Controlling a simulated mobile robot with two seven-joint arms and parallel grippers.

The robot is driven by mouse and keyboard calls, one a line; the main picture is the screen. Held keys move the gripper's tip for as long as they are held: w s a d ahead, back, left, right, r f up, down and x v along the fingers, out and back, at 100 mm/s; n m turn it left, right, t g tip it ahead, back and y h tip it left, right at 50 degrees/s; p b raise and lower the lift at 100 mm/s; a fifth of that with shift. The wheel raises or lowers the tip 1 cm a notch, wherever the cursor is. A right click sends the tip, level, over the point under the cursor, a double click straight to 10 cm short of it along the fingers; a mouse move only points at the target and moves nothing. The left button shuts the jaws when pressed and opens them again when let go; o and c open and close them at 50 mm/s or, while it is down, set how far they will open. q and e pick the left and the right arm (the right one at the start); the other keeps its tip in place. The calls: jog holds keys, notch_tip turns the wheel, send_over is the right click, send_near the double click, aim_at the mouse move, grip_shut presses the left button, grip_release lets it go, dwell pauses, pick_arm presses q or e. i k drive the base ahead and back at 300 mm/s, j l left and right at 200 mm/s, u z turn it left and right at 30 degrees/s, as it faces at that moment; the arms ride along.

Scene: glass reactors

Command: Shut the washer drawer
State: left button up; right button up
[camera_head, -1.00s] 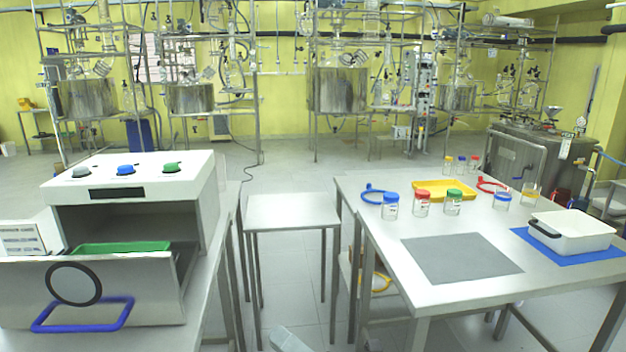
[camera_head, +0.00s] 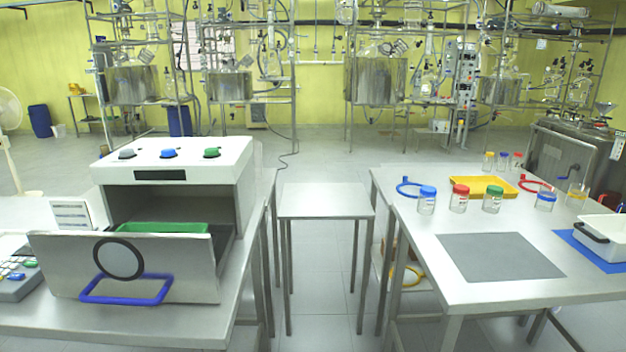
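The washer (camera_head: 178,176) is a white box with grey, blue and green knobs on top, on the left table. Its drawer (camera_head: 200,268) is pulled out toward me. The drawer's grey front has a round black-rimmed window and a blue loop handle (camera_head: 126,301). A green tray (camera_head: 165,228) sits inside the drawer, partly hidden by the front panel. Neither of my grippers shows in the head view.
The left table (camera_head: 190,328) holds a grey button box (camera_head: 14,277) and a small white rack. A small bare table (camera_head: 324,200) stands in the middle. The right table (camera_head: 440,291) carries several capped jars, a yellow tray (camera_head: 483,187), a grey mat and a white tub (camera_head: 604,238).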

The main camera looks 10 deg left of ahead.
aim_at(117, 268)
jog(key=k+j+u, duration=0.1)
jog(key=u, duration=1.15)
